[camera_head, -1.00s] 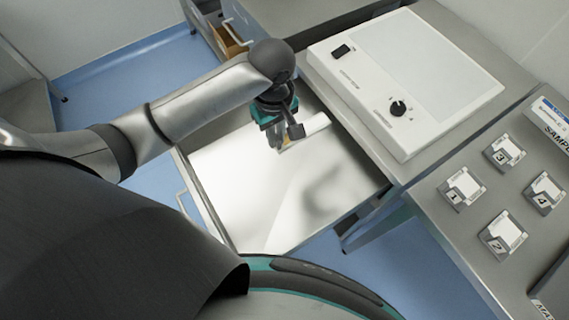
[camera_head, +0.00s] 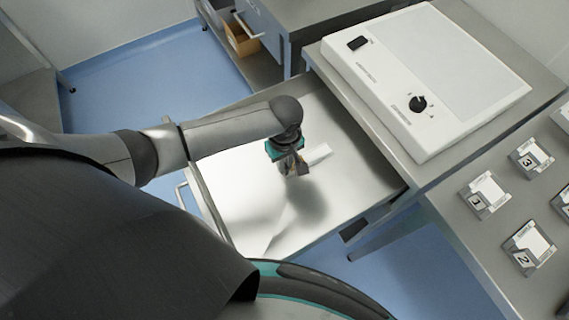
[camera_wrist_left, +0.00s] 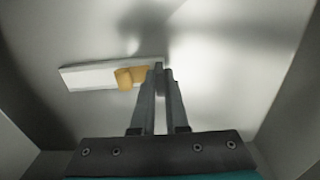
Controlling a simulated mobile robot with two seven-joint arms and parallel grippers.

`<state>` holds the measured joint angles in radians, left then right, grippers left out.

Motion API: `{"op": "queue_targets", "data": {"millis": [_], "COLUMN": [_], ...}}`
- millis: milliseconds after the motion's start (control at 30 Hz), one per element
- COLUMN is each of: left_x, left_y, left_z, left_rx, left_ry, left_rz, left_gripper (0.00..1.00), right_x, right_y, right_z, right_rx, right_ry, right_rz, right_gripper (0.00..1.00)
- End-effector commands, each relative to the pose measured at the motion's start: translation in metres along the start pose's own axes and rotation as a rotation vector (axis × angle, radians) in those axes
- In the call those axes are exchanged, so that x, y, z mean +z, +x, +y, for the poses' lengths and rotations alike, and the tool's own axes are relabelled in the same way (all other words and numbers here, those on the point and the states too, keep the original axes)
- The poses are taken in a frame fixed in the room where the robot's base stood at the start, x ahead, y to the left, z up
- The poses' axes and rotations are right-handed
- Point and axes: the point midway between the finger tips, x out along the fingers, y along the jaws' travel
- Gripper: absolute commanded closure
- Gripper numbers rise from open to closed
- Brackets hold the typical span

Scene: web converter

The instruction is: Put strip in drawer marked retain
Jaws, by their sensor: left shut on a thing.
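The strip (camera_head: 320,154) is thin and white. In the left wrist view the strip (camera_wrist_left: 85,76) has an orange-yellow patch near the fingertips. My left gripper (camera_head: 294,171) points down inside an open metal drawer (camera_head: 365,172), over its bare floor. In the left wrist view the fingers of my left gripper (camera_wrist_left: 162,70) are close together, shut on one end of the strip. The strip sticks out to the left there. Whether it touches the drawer floor is unclear. No drawer marking is readable. My right gripper is not in view.
A white box with a knob (camera_head: 425,80) stands on the bench beside the drawer. Several numbered holders (camera_head: 485,195) stand at the right. Another open drawer (camera_head: 242,40) is at the back. The drawer walls surround my gripper.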

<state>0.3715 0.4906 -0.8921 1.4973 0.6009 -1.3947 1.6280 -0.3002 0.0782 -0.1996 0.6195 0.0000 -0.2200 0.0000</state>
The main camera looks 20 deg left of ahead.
Motion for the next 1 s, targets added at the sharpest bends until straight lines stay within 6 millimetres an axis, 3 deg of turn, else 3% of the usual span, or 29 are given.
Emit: {"op": "queue_targets", "data": {"millis": [300,333,600,867,1000], "left_x": [0.000,0.000,0.000,-0.001,-0.001], "left_y": [0.002,0.002,0.002,0.001,-0.015], "left_z": [0.000,0.000,0.000,0.000,0.000], "left_rx": [0.001,-0.001,-0.001,0.000,0.001], "left_ry": [-0.002,-0.002,-0.001,0.000,-0.001], "left_rz": [0.000,0.000,0.000,0.001,0.000], "left_gripper": [1.00,0.86,0.58,0.58,0.58], "right_x": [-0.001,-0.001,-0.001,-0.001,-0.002], "right_y": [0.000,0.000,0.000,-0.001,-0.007], "right_z": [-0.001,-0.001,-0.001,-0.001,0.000], "right_rx": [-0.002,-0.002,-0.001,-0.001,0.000], "right_ry": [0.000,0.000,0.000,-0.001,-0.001], "right_rz": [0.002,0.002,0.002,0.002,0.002], "right_gripper": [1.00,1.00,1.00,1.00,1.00]}}
